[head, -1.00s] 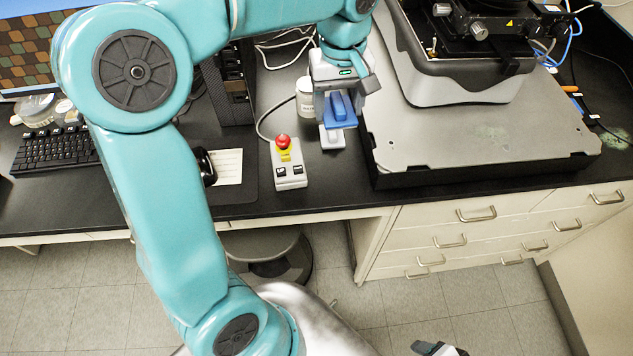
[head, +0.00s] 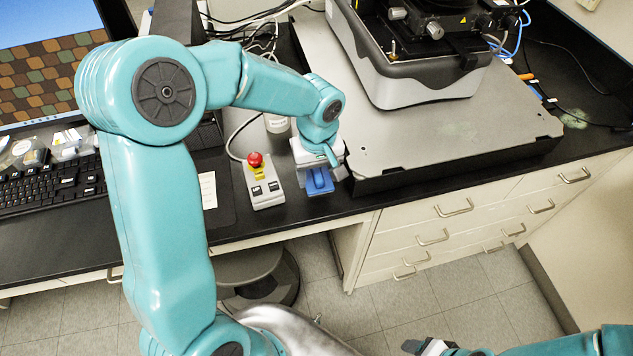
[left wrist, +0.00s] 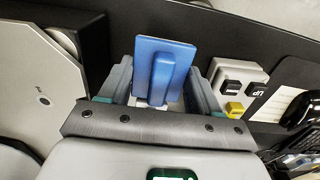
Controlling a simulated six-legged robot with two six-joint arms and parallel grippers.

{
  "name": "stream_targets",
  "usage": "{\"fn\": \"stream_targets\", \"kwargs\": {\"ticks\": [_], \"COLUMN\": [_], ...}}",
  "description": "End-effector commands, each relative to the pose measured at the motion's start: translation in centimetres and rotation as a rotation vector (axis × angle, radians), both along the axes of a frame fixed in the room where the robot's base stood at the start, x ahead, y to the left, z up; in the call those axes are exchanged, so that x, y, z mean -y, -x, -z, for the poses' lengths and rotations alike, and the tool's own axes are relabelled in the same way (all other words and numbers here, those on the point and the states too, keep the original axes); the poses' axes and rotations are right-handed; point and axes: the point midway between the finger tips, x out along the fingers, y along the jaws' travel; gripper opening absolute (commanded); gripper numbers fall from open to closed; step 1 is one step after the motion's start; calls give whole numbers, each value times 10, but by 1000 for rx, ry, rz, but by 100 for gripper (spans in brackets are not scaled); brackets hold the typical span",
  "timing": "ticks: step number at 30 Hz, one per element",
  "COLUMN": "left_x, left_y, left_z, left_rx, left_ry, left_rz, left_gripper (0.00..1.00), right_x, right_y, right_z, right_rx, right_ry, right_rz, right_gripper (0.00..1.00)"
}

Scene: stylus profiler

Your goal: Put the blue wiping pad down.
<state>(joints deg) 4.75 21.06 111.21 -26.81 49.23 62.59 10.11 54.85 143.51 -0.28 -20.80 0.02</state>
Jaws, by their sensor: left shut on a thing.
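The blue wiping pad (head: 319,181) is a flat blue plate with a raised blue grip bar. It is at the front of the black bench, between the button box and the grey instrument base. My left gripper (head: 317,176) reaches down from above and is shut on it. In the left wrist view the pad (left wrist: 154,68) shows between the two fingers, over the bench. Whether its underside touches the bench is hidden. My right gripper (head: 427,347) shows only in part at the bottom edge, away from the bench; its jaws are unclear.
The button box (head: 266,190) with a red button stands just left of the pad. The instrument base (head: 440,135) is close on the right. A white jar (head: 277,123) stands behind. The bench's front edge is near. A keyboard (head: 45,187) lies far left.

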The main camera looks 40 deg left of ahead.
Motion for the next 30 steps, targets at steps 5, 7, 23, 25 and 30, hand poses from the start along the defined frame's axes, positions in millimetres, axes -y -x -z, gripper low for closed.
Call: {"fn": "stream_targets", "kwargs": {"ticks": [5,7,23,25,30], "left_x": [-1,-2,-1,-1,-2], "left_y": [3,2,2,2,2], "left_z": [28,37,46,46,46], "left_rx": [-6,-3,-1,-1,-1], "left_ry": [0,1,1,1,1], "left_rz": [-1,-2,-2,-2,-2], "left_gripper": [30,30,76,88,88], "right_x": [0,0,0,0,0], "right_y": [0,0,0,0,0], "right_z": [-3,-4,1,1,1], "right_rx": [0,0,0,0,0], "right_ry": [0,0,0,0,0], "right_rz": [-1,-1,-1,-1,-1], "right_gripper": [59,59,59,59,59]}}
